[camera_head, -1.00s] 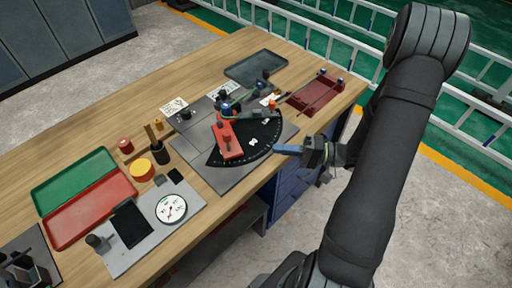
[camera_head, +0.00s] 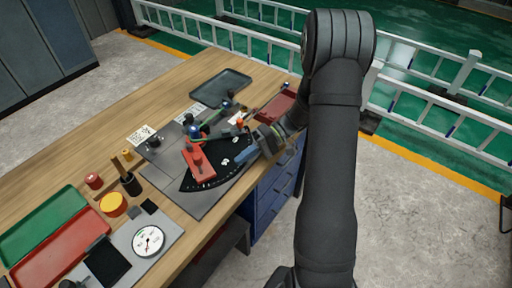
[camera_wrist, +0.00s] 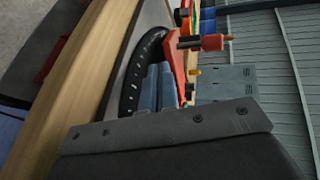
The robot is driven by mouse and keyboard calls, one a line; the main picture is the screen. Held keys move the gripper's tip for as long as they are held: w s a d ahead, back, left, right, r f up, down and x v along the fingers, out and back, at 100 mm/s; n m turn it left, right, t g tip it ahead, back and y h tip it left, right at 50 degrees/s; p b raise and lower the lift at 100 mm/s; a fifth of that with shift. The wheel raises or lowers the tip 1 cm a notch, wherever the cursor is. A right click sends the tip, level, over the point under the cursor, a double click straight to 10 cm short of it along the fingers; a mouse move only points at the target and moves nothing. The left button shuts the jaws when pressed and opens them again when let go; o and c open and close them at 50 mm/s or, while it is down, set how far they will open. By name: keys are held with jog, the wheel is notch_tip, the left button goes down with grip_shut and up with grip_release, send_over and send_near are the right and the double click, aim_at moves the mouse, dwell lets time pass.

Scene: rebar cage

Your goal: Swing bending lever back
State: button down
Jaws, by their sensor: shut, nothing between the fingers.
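The bending lever, a red arm (camera_head: 198,163) with small upright pins or knobs, lies across the left part of the black angle dial (camera_head: 224,160) on its grey base plate.
A dark red tray (camera_head: 275,106) lies behind my wrist, and a dark grey tray (camera_head: 221,88) farther back. A white gauge (camera_head: 148,240), a yellow-lidded pot (camera_head: 113,204) and a green tray (camera_head: 42,226) stand to the left. Blue drawers (camera_head: 274,190) sit below the bench edge.

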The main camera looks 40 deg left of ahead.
aim_at(211, 175)
jog(key=x, duration=0.4)
jog(key=r+x, duration=0.1)
jog(key=x, duration=0.1)
jog(key=shift+s+a, duration=0.1)
jog(key=shift+s+a+m+t+y, duration=0.15)
jog(key=shift+s+m+t+y, duration=0.1)
jog(key=shift+s+m+y, duration=0.25)
jog(key=shift+s+a+m+t+y, duration=0.15)
jog(key=shift+s+m+t+y, duration=0.15)
jog(key=shift+s+y, duration=0.4)
jog(key=s+a+m+t+y, duration=0.1)
jog(key=s+m, duration=0.1)
jog(key=s+a+m+t+y, duration=0.3)
jog(key=s+t, duration=0.1)
jog(key=s, duration=0.1)
jog(key=shift+a+m+y, duration=0.3)
jog(key=shift+m, duration=0.1)
jog(key=shift+t, duration=0.25)
jog(key=s+a, duration=0.1)
jog(key=a, duration=0.1)
jog(key=s+a, duration=0.1)
jog(key=a, duration=0.1)
jog(key=s+a, duration=0.1)
jog(key=a, duration=0.1)
jog(key=shift+a, duration=0.2)
jog(key=shift+s+a, duration=0.2)
jog(key=shift+a, duration=0.7)
